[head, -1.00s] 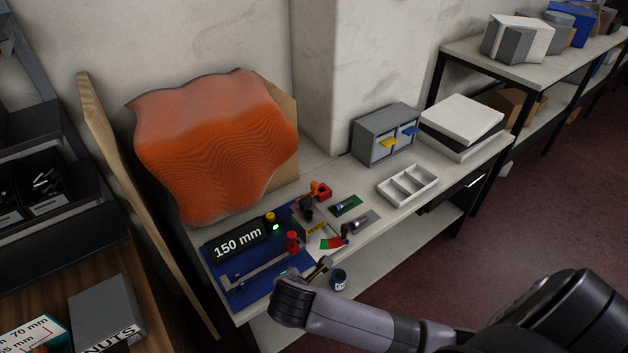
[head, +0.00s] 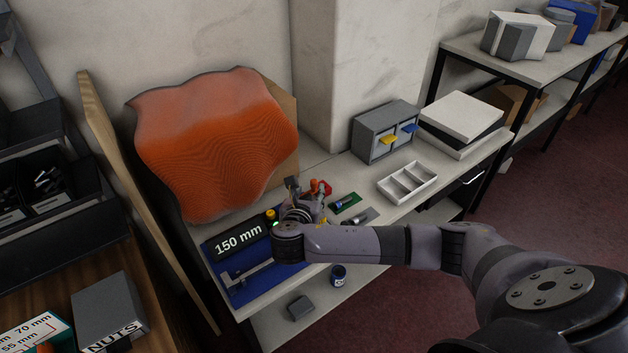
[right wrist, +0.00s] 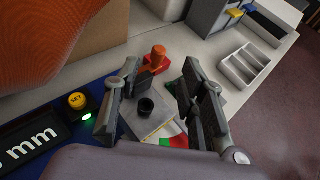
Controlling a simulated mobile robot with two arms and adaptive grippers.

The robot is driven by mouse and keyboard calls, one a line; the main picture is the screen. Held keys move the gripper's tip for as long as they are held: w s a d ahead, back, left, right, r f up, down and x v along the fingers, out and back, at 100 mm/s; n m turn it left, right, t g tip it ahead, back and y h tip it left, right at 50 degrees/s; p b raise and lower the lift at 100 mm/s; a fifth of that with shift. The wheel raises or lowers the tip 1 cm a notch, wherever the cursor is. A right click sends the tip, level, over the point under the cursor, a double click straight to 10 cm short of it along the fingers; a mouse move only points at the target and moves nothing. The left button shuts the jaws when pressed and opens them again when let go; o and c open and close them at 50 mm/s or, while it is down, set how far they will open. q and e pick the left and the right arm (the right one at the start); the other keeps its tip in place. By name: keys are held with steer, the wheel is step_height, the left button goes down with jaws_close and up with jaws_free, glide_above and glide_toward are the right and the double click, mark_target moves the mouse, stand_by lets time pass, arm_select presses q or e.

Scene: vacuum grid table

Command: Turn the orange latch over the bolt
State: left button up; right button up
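The orange latch (right wrist: 155,56) shows as an orange knob on a red base in the right wrist view. It lies just beyond my fingertips. In the head view it is a small orange and red piece (head: 321,187) beside my right gripper (head: 305,196). In the right wrist view my right gripper (right wrist: 160,85) is open and empty, its two fingers spread apart. A black round post (right wrist: 146,107) on a grey plate (right wrist: 150,125) shows between the fingers; I cannot tell whether it is the bolt. My left gripper is not in view.
A blue board (head: 262,285) with a "150 mm" display (head: 238,238) and a yellow button (right wrist: 77,101) lies at left. A white divided tray (head: 407,184) and grey drawer unit (head: 385,131) stand right.

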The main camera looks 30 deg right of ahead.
mark_target(314, 181)
steer(key=x, duration=0.9)
steer(key=shift+w+f, duration=0.1)
steer(key=shift+w, duration=0.05)
jaws_close()
